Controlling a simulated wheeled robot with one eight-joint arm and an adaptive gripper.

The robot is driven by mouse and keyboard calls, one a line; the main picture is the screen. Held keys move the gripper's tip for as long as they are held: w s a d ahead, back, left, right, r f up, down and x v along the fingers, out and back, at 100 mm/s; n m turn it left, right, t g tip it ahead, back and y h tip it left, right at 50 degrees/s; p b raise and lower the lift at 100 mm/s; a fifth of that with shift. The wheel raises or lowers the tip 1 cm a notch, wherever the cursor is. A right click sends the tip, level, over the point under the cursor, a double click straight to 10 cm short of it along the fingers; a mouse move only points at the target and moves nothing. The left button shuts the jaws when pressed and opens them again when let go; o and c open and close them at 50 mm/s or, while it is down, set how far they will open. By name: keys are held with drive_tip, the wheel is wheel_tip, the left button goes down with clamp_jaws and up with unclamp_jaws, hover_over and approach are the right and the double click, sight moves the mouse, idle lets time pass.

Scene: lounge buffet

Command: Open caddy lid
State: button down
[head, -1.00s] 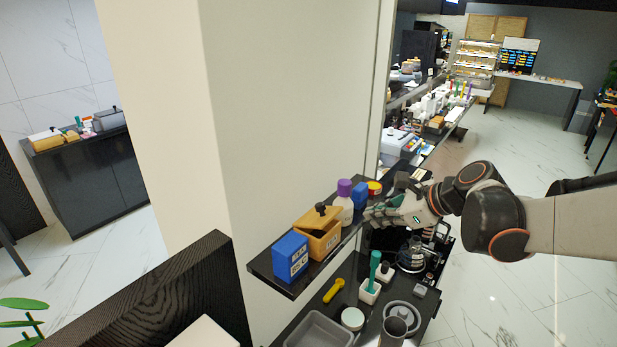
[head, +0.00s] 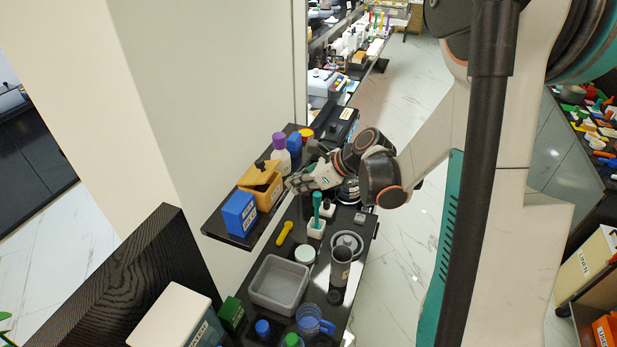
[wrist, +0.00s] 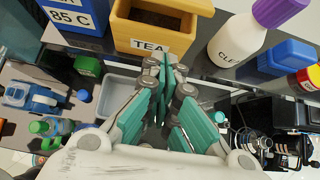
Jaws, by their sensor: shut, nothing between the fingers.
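The caddy (head: 262,190) is a yellow-brown box with a black knob on its lid (head: 256,174). It stands on a narrow dark shelf. In the wrist view the caddy (wrist: 150,41) has a "TEA" label on its front, and a dark opening shows below the lid's pale edge (wrist: 190,5). The lid looks raised or set back; its exact angle is unclear. My gripper (head: 290,185) is just right of the caddy's front in the head view. In the wrist view my gripper (wrist: 166,62) is shut and empty, its fingertips just below the label. Whether they touch the caddy is unclear.
A blue box (head: 239,213) stands left of the caddy; a white bottle with a purple cap (head: 280,150) stands right. Open floor lies to the right.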

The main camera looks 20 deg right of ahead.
drive_tip(key=shift+w+a+r+p, duration=0.75)
drive_tip(key=shift+w+a+r, duration=0.1)
drive_tip(key=shift+w+a, duration=0.1)
drive_tip(key=shift+a+r, duration=0.1)
drive_tip(key=shift+r, duration=0.15)
drive_tip(key=shift+w+r, duration=0.1)
drive_tip(key=shift+w, duration=0.05)
drive_tip(key=shift+r, duration=0.15)
